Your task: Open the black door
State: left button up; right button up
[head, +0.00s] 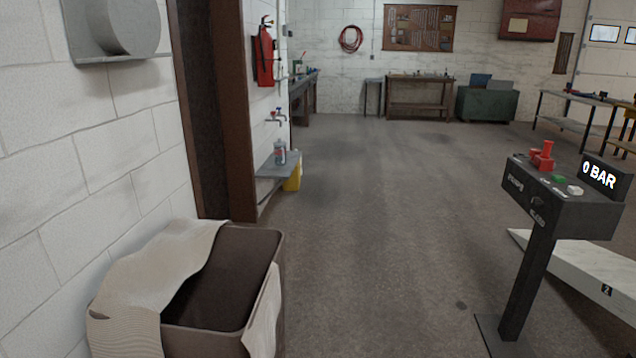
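No thing that I can clearly tell as a black door is in view. On the left, a tall brown frame (231,110) stands in the white block wall. A dark brown upright surface (201,100) shows inside it at a steep angle. I cannot tell whether this is a door or only the side of the opening, and no handle shows on it. Neither of my grippers is in view.
A brown bin (215,341) with pale cloths (155,275) stands at the lower left, near the frame. A black control stand (530,250) and a white ramp (590,275) are at right. The concrete floor (385,220) between is clear. Workbenches (420,95) line the back.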

aim_at(193, 26)
jog(key=i+l+z, duration=0.35)
jog(key=i, duration=0.15)
jog(key=i+z, duration=0.35)
jog(key=i, duration=0.15)
jog(key=i+u, duration=0.25)
jog(key=i, duration=0.55)
jog(key=i+l+u, duration=0.25)
jog(key=i, duration=0.5)
jog(key=i+l+u, duration=0.1)
jog(key=i+u, duration=0.2)
jog(key=i, duration=1.25)
jog(key=i+u, duration=0.6)
jog(key=u, duration=0.25)
jog(key=i+l+u, duration=0.15)
jog(key=i+u, duration=0.25)
jog(key=k, duration=0.1)
